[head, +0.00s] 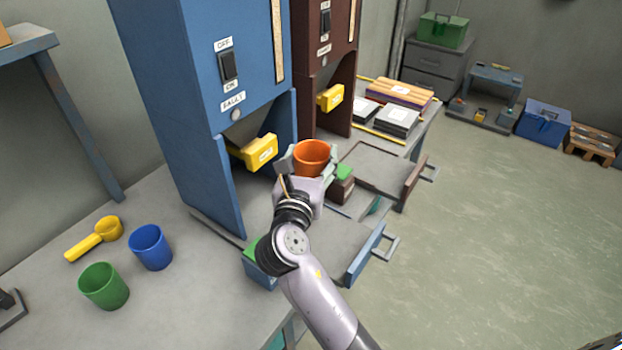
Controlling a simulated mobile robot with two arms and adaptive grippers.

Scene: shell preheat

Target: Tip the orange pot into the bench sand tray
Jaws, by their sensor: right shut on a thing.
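The orange pot (311,154) is upright, its open mouth facing up. My right gripper (311,166) is shut on it and holds it in front of the blue and brown machines. Whether anything is in the pot cannot be told. No tray is clearly marked as the bench sand tray. A shallow grey-filled tray with a blue front (366,256) lies below the pot at the blue machine, partly hidden by my arm. A similar tray with a brown front (411,183) lies right of the pot. My left gripper is not in view.
The blue machine (190,100) and brown machine (328,90) have yellow handles (256,151) near the pot. Open floor (500,230) lies right.

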